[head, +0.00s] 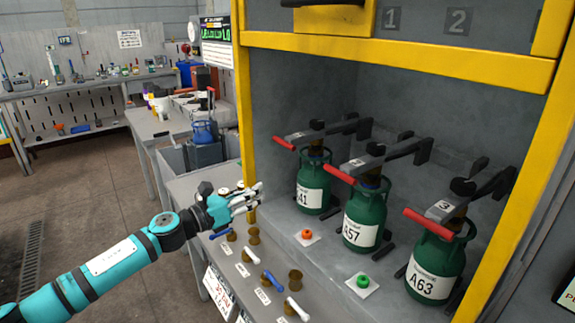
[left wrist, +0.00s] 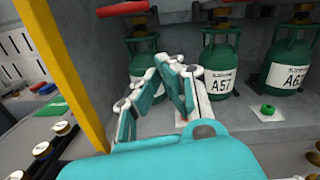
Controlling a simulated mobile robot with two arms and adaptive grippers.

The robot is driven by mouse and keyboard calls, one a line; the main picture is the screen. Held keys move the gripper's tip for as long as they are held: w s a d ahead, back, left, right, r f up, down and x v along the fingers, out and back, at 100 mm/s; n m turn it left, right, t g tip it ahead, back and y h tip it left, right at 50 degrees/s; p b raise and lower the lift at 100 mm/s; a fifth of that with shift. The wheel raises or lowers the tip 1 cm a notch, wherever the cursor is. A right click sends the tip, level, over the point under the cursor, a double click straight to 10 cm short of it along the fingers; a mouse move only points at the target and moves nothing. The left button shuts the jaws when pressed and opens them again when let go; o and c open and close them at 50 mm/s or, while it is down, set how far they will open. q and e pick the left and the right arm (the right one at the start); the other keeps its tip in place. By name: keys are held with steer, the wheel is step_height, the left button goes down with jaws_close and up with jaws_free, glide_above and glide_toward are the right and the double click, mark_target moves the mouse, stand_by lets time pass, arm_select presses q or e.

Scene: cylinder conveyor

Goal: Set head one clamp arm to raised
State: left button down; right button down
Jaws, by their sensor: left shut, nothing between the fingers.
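The head one clamp arm (head: 310,133) is a dark bar with a red handle (head: 284,143) at its near end, lying level over the green cylinder A41 (head: 310,182). The red handle also shows at the top of the left wrist view (left wrist: 122,9). My left gripper (head: 260,192) is shut and empty, in front of and below that handle, apart from it. In the left wrist view its fingers (left wrist: 168,68) partly cover cylinder A41 (left wrist: 141,58). My right gripper is in neither view.
Clamp arms two (head: 368,158) and three (head: 447,206) lie over cylinders A57 (head: 362,225) and A63 (head: 432,270). A yellow post (head: 243,120) stands just left of the cylinders. Knobs and small levers (head: 271,280) line the front ledge below my gripper.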

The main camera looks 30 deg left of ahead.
arm_select(q)
steer(key=w+d+r+p, duration=0.2)
steer(key=w+r+p, duration=0.2)
steer(key=w, duration=0.6)
steer(key=shift+w+d+p, duration=0.25)
steer(key=shift+d+p, duration=0.15)
steer(key=shift+p, duration=0.2)
